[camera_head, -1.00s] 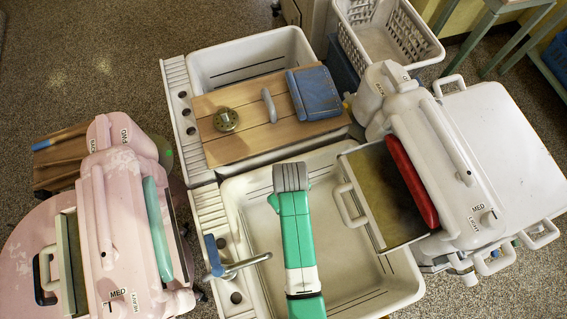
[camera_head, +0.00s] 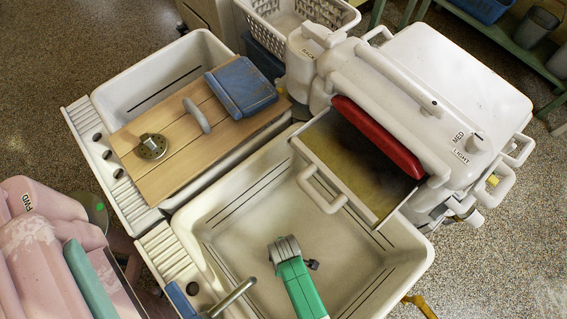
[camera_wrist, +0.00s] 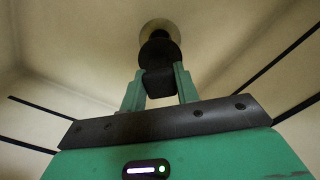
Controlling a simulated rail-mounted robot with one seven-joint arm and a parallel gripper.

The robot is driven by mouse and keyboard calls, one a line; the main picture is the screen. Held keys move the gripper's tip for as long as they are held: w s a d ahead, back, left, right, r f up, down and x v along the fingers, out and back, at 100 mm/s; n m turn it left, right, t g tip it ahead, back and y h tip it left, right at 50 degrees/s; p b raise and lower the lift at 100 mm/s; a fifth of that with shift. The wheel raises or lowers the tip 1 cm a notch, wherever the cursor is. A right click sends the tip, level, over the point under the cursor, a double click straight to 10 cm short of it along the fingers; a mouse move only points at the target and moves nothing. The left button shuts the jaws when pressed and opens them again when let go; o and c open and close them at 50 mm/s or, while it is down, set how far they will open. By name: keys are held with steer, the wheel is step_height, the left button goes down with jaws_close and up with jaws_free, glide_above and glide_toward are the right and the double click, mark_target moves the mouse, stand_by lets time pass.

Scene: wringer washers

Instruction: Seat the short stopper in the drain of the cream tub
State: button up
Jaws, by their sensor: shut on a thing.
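The front tub, which looks cream (camera_head: 225,232), has my arm reaching down into it. My gripper (camera_wrist: 160,88) is shut on a black stopper (camera_wrist: 158,52), with one green finger on each side of its dark block. In the wrist view the stopper's narrow end lines up with the pale round drain (camera_wrist: 160,27) and covers part of it. I cannot tell whether that end is inside the drain or above it. In the head view a small dark piece (camera_head: 313,264) shows beside my wrist, perhaps the stopper or the fingertips. The drain is not visible there.
A wooden board with a metal strainer (camera_head: 152,147) and a blue folded item (camera_head: 241,86) covers part of the back tub (camera_head: 112,96). A white wringer washer's tray (camera_head: 322,153) overhangs the front tub. A faucet (camera_head: 232,297) is at the left rim. A pink washer (camera_head: 45,245) stands left.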

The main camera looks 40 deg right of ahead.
steer(key=shift+f+b, duration=2.2)
steer(key=shift+f, duration=0.85)
steer(key=shift+f, duration=0.3)
steer(key=shift+f, duration=0.35)
steer(key=shift+f+b, duration=0.45)
steer(key=shift+f, duration=0.1)
steer(key=shift+s+f, duration=0.15)
steer(key=shift+f, duration=0.45)
steer(key=shift+c, duration=0.4)
stand_by(1.2)
steer(key=o, duration=1)
steer(key=shift+o, duration=0.6)
steer(key=shift+o, duration=0.4)
steer(key=shift+r, duration=0.1)
